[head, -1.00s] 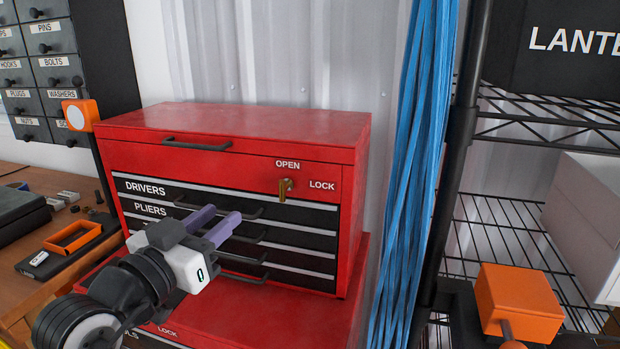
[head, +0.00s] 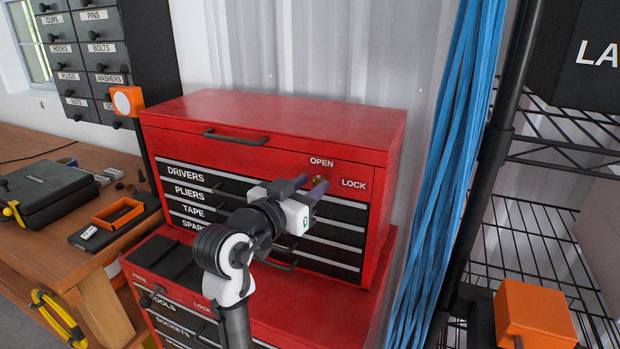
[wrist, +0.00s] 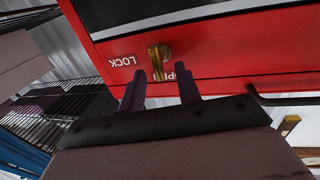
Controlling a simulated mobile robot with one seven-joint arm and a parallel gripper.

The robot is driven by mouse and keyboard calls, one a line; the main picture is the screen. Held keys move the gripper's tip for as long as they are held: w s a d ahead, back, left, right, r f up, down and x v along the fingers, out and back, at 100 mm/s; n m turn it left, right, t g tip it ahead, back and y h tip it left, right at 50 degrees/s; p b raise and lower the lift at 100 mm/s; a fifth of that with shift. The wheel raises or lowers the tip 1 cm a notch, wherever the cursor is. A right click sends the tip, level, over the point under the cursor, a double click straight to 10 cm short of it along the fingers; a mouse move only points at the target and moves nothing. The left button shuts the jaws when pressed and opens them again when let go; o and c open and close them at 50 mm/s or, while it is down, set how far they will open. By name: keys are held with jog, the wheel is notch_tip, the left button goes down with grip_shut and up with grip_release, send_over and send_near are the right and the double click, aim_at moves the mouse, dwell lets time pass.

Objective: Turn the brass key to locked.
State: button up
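The brass key (head: 320,183) sits in the lock on the upper right front of the red tool chest (head: 270,110), below the OPEN label (head: 321,162) and left of the LOCK label (head: 353,184). In the wrist view, the brass key (wrist: 158,60) stands roughly upright in the picture, its near end towards the gap between my fingers. LOCK (wrist: 123,61) reads upside down to its left; OPEN is partly hidden by a finger. My gripper (head: 310,187) is open close to the key. In the wrist view my gripper (wrist: 161,88) shows a finger either side; contact cannot be told.
Drawer handles (head: 280,265) stick out below my gripper. A blue hanging bundle (head: 450,180) and a black wire rack (head: 510,210) stand to the right, with an orange box (head: 535,312). A wooden bench (head: 45,240) is at left.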

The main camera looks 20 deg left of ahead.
jog(key=shift+w+d, duration=0.1)
jog(key=shift+w, duration=0.25)
grip_shut()
